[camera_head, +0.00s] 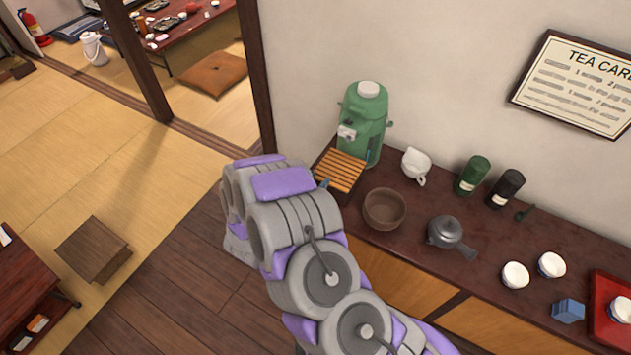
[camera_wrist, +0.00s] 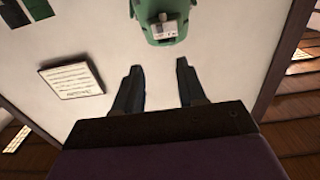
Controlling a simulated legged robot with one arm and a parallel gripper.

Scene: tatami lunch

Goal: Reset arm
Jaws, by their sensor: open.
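My arm reaches across the lower middle of the head view. In the wrist view, my gripper (camera_wrist: 157,66) is open, its two dark fingers apart with nothing between them. The green dispenser (camera_head: 366,118) stands on the sideboard against the wall. Its lower part shows in the wrist view (camera_wrist: 161,20), beyond the fingertips and apart from them. In the head view my arm hides most of the gripper near the wooden slatted tray (camera_head: 342,169).
Left floor is largely clear.

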